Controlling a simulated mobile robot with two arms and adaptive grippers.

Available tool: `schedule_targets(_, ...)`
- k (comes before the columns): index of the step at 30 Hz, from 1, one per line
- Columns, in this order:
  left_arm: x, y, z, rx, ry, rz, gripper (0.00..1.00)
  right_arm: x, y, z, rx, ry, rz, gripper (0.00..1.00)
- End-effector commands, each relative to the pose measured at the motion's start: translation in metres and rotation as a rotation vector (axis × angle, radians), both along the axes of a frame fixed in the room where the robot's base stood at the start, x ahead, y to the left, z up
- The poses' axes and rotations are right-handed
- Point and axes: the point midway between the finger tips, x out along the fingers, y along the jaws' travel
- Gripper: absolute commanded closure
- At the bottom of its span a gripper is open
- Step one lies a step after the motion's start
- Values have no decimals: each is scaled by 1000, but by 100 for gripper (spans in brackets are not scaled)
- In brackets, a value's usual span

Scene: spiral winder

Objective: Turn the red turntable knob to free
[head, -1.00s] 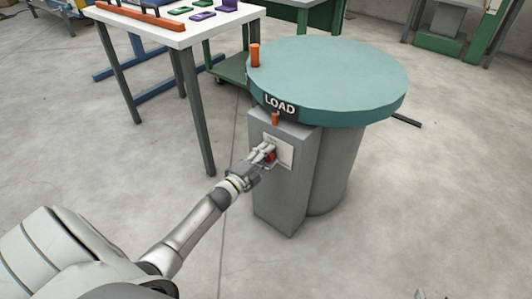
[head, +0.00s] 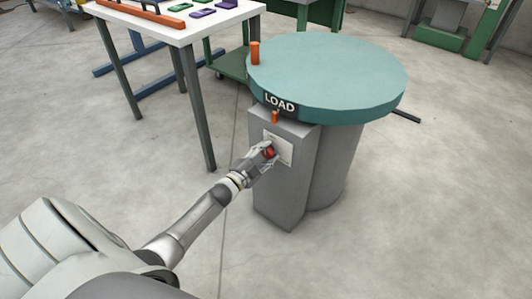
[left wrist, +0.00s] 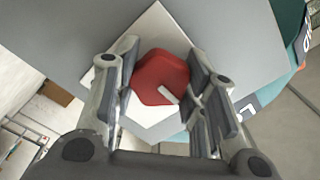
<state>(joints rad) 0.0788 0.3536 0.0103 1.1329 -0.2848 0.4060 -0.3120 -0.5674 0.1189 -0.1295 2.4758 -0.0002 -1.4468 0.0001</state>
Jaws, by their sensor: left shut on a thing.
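The red knob (head: 270,152) sits on a white plate (head: 285,151) on the front of the grey pedestal box (head: 288,195). In the left wrist view the red knob (left wrist: 158,75) lies between the two fingers, with a white pointer mark at its lower right. My left gripper (head: 266,155) is shut on the knob, a finger on each side; it also fills the left wrist view (left wrist: 163,68). Lettering on the plate is too small or hidden to read. The teal turntable (head: 330,75) is above, with a LOAD label (head: 280,104) on its rim. My right gripper is out of view.
An orange peg (head: 255,53) stands on the turntable's left edge, and a small orange pointer (head: 275,117) sits below the label. A white-topped table (head: 195,28) stands close on the left. The floor in front and right is clear.

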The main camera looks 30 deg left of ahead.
Motion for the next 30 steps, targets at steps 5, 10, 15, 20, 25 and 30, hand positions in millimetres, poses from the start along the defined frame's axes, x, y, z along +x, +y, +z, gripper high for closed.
schedule_targets(5,-1,0,-2,-5,3,2,85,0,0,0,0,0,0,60)
schedule_targets(10,-1,0,-1,-4,2,1,45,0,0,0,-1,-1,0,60)
schedule_targets(15,0,0,-1,-3,1,1,39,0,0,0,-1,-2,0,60)
schedule_targets(20,0,0,0,-2,1,1,39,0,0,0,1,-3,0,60)
schedule_targets(25,-8,0,-1,-1,1,0,39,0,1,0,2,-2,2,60)
schedule_targets(30,-33,2,-2,-2,3,0,39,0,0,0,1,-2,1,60)
